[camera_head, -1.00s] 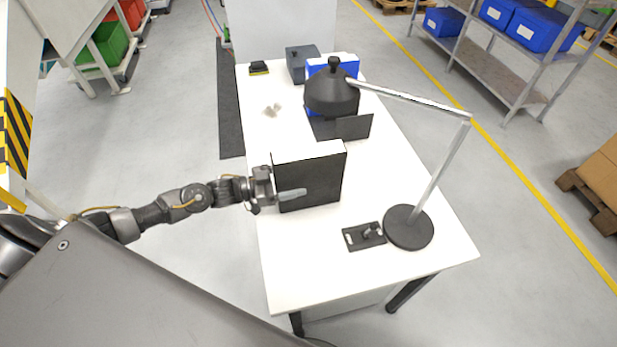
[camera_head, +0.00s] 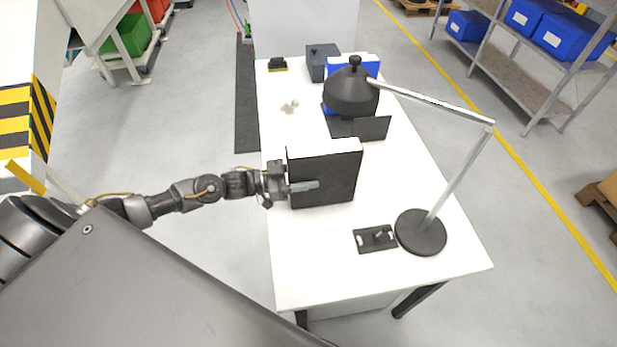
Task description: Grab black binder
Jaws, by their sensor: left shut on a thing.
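The black binder (camera_head: 332,185) stands upright on the white table (camera_head: 300,265), its dark broad side facing me and its white top edge showing. My left gripper (camera_head: 298,187) comes in from the left and is shut on the binder at its left edge. One finger lies flat across the near dark face; the other finger is hidden behind the binder. My right gripper is not in view.
A desk lamp (camera_head: 421,231) stands right of the binder, its arm and black shade reaching over the table. A small black plate (camera_head: 375,238) lies in front. Behind are a dark folder (camera_head: 374,129), a grey box (camera_head: 321,62) and a crumpled piece (camera_head: 289,107).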

